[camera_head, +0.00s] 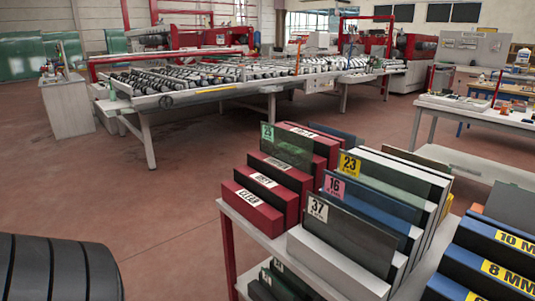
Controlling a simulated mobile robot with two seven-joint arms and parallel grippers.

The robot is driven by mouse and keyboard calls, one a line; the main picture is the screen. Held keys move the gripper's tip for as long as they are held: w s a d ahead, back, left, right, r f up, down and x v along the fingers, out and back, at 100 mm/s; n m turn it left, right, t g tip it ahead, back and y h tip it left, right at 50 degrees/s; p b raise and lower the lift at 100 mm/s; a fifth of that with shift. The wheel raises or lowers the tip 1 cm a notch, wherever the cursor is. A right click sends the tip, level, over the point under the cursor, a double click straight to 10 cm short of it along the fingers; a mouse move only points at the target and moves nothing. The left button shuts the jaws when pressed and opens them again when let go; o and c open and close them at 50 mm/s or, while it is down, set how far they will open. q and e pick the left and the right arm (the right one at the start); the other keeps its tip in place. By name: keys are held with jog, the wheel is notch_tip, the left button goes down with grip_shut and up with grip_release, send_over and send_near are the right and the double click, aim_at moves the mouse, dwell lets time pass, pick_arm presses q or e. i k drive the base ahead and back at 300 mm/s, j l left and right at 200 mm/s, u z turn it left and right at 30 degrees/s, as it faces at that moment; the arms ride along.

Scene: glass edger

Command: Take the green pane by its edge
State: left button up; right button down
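A dark green, see-through pane (293,149) with a green number tag stands upright in the rack, among red blocks labelled on their front faces. Its upper part shows above the blocks; its lower edge is hidden between them. Neither of my grippers is in view, and nothing is seen touching the panes.
The panes stand on a rack table (228,212) with red legs. Blue blocks marked in MM (490,262) are at the lower right. A long roller table (210,94) stands behind, with open floor (170,205) before it. A black ribbed shape fills the lower left corner.

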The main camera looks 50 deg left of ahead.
aim_at(296, 149)
jog(key=u, duration=1.35)
jog(key=i+j+z, duration=0.1)
jog(key=z, duration=1.15)
jog(key=j+z, duration=0.7)
jog(key=z, duration=0.2)
jog(key=k+j+z, duration=0.15)
jog(key=j+z, duration=0.15)
jog(key=k+j+z, duration=0.3)
jog(key=j, duration=0.2)
jog(key=k+j+z, duration=0.1)
jog(key=j, duration=0.2)
jog(key=k+j+z, duration=0.1)
jog(key=j, duration=0.2)
jog(key=k+j+z, duration=0.1)
jog(key=k+j, duration=0.3)
jog(key=j, duration=0.2)
jog(key=k+j, duration=0.3)
jog(key=j, duration=0.15)
jog(key=k+j, duration=0.3)
jog(key=j, duration=0.2)
